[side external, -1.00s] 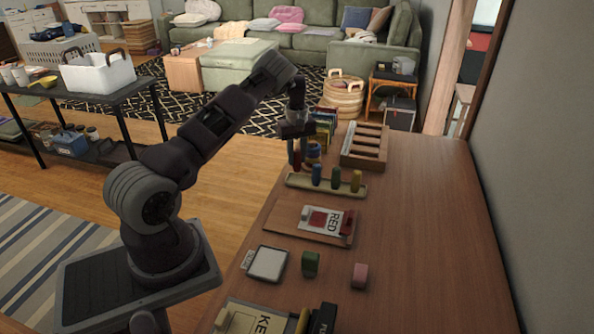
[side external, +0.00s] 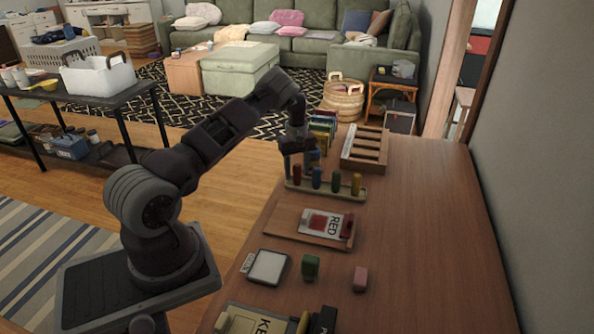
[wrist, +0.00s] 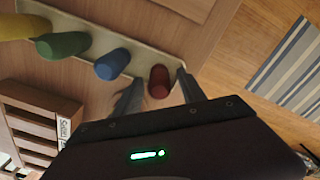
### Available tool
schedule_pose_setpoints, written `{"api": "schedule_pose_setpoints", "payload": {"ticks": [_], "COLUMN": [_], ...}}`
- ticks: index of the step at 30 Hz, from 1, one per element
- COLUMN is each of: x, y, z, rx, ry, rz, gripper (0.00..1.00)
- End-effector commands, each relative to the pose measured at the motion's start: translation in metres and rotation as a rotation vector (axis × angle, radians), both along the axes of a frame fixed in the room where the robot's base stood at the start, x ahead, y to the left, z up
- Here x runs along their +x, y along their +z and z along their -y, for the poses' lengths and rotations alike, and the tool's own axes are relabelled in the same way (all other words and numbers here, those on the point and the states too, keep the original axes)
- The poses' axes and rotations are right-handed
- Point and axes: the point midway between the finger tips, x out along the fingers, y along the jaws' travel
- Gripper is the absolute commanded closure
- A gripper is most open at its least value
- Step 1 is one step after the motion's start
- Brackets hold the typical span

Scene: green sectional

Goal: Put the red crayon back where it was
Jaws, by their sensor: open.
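The red crayon (side external: 297,172) stands upright at the left end of the pale crayon holder (side external: 345,194). Blue (side external: 317,179), green (side external: 336,181) and yellow (side external: 356,183) crayons stand beside it in a row. My gripper (side external: 298,165) is at the red crayon, above that end of the holder. In the wrist view, the red crayon (wrist: 159,81) is between my two spread fingers (wrist: 158,77), with gaps visible on both sides. The crayon's base and its fit in the holder are hard to see.
A board with a RED card (side external: 325,223) lies in front of the holder. A wooden slotted rack (side external: 365,149) and several colored books (side external: 322,124) stand behind it. Green (side external: 311,267) and pink (side external: 360,279) blocks are nearer. The table's right side is clear.

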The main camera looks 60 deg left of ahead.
Motion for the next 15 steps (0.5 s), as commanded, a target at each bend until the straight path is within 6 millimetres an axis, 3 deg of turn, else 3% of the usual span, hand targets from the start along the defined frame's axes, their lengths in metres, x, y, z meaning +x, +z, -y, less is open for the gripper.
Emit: {"api": "schedule_pose_setpoints", "payload": {"ticks": [4, 9, 15], "x": [0.002, 0.001, 0.001], "y": [0.023, 0.071, 0.111], "z": [0.000, 0.000, 0.000], "rx": [0.001, 0.002, 0.002], "ry": [0.000, -0.001, 0.000], "rz": [0.004, 0.005, 0.002], "gripper": [0.52, 0.52, 0.52]}}
